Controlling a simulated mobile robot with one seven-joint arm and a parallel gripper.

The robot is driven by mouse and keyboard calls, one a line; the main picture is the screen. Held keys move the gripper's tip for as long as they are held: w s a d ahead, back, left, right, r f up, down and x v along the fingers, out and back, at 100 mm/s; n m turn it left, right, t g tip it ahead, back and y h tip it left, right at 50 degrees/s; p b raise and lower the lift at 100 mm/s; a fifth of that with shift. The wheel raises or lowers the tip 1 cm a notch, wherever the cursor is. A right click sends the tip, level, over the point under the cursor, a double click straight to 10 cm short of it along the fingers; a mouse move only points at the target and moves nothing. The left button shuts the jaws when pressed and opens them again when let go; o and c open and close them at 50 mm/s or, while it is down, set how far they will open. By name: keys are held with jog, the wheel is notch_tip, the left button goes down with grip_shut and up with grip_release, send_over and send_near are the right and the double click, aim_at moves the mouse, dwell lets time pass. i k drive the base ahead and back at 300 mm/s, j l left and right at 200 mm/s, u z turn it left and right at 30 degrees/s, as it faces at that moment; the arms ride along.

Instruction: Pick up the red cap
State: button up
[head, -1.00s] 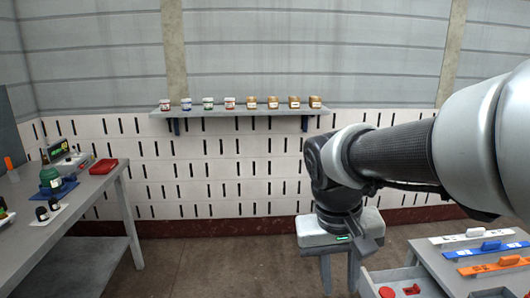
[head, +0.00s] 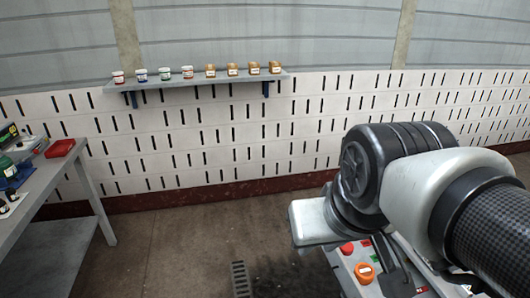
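A small round red cap (head: 347,248) lies in the tray or open drawer (head: 345,273) at the lower right. It sits just below the white housing of my gripper. A round orange item with a white label (head: 364,272) is close beside it, lower and to the right. My gripper (head: 335,245) hangs over the drawer's far left part. Its fingers are hidden or too unclear behind the housing and arm, so I cannot tell whether they are open. No held object shows.
A wall shelf (head: 200,83) carries several jars and small brown boxes. The grey table (head: 58,203) at left holds a red tray (head: 60,148) and dark bottles. A floor grate (head: 241,279) lies in open floor between table and drawer. My arm covers much of the right side.

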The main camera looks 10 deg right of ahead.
aim_at(347, 250)
jog(key=i+j, duration=0.15)
jog(key=i, duration=0.6)
jog(key=i+j, duration=0.15)
jog(key=i, duration=0.55)
jog(key=i+j+z, duration=0.2)
jog(key=i, duration=0.2)
jog(key=i+j+z, duration=0.15)
jog(key=i, duration=0.25)
jog(key=i+j+z, duration=0.2)
jog(key=i, duration=0.15)
jog(key=z, duration=2.9)
